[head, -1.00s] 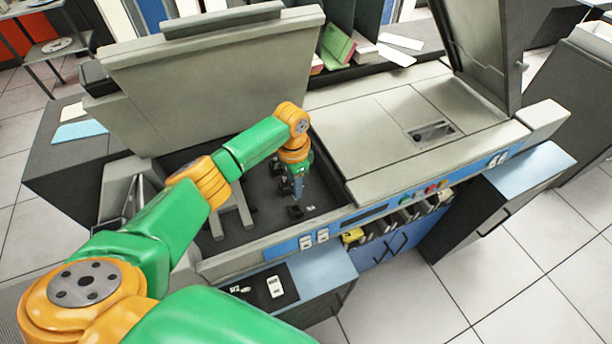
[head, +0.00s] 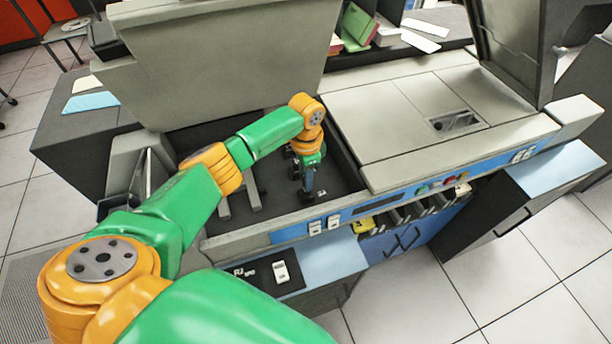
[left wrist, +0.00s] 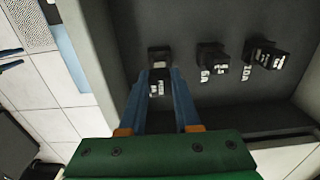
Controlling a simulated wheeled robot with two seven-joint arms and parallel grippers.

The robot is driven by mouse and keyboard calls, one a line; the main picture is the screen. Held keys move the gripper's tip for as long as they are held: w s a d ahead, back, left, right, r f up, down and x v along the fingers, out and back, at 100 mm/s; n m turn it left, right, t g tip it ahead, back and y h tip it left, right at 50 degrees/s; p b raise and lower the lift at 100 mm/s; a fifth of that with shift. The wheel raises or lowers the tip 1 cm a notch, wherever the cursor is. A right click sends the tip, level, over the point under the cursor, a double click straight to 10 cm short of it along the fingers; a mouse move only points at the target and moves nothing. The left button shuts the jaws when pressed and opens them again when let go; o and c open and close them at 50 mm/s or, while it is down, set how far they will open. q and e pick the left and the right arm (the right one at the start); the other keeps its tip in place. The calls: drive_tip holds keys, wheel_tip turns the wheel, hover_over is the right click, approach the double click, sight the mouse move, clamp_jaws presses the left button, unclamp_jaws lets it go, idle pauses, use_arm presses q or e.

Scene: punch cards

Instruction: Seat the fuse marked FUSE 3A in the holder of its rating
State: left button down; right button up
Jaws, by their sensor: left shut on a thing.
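My left gripper (head: 308,194) reaches down into the open grey machine bay. In the left wrist view its blue fingers (left wrist: 160,76) are shut on a small dark piece, taken to be the fuse; its marking is not readable. The fingertips are at the leftmost black holder (left wrist: 159,53), and whether the piece is inside it cannot be told. A white label (left wrist: 157,89) shows between the fingers, too blurred to read surely. The middle holder (left wrist: 211,56) is labelled 6A and the right holder (left wrist: 262,53) 10A. My right gripper is not in view.
The raised lid (head: 215,60) stands behind the bay. A grey covered deck (head: 420,110) lies right of it. The bay's front wall (head: 245,237) is close to the gripper. A black panel with a white piece (head: 282,271) lies in front, below.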

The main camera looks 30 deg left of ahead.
use_arm(q)
drive_tip(key=shift+f+b, duration=0.65)
drive_tip(key=shift+f, duration=0.15)
drive_tip(key=shift+f+b, duration=0.75)
drive_tip(key=shift+f, duration=0.4)
drive_tip(key=c, duration=0.5)
unclamp_jaws()
drive_tip(key=shift+c, duration=0.2)
wheel_tip(320, 180, up, 7)
drive_tip(key=shift+r, duration=0.1)
